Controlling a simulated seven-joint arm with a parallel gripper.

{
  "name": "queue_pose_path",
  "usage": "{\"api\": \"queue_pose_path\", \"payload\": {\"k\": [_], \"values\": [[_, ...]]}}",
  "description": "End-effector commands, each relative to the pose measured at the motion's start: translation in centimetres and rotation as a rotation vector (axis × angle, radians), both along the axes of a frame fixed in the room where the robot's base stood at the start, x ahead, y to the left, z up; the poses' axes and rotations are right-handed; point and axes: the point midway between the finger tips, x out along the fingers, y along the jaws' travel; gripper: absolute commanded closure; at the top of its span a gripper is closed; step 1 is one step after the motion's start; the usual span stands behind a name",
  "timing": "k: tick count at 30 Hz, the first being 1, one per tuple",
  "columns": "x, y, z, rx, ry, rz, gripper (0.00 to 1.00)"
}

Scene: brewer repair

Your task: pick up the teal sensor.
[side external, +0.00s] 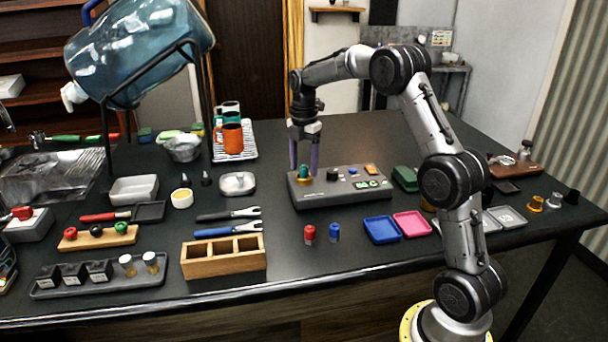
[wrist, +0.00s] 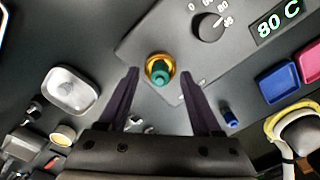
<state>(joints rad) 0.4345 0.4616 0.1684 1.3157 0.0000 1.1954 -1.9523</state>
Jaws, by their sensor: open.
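The teal sensor (side external: 303,170) stands upright in a brass-coloured ring at the left end of the grey control panel (side external: 340,198). In the wrist view the teal sensor (wrist: 160,75) shows from above, inside its gold ring, on the panel (wrist: 190,50). My gripper (side external: 304,160) is above the left end of the panel, its purple fingers pointing down on both sides of the sensor in the side view. In the wrist view my gripper (wrist: 158,80) is open, with the sensor between the fingertips and a gap on each side. I cannot tell how far the tips reach down.
The panel carries a black dial (wrist: 208,27) and a display reading 80 C (wrist: 278,22). Red (side external: 309,234) and blue (side external: 334,232) small cylinders stand in front of it. Blue (side external: 382,230) and pink (side external: 412,224) trays lie to the right. A white dish (side external: 237,184) sits to the left.

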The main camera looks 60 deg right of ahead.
Motion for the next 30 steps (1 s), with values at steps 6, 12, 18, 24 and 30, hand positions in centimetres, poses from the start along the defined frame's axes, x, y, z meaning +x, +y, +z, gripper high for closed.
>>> {"api": "queue_pose_path", "payload": {"k": [6, 12, 18, 24, 30], "values": [[-0.01, -0.01, 0.00, 0.000, 0.000, 0.000, 0.45], [-0.01, -0.01, 0.02, 0.000, 0.001, 0.000, 0.81], [-0.01, -0.01, 0.04, 0.000, 0.000, 0.000, 1.00], [0.01, -0.02, 0.07, 0.000, 0.000, 0.000, 1.00], [0.02, -0.02, 0.50, 0.000, -0.001, 0.000, 1.00]]}}
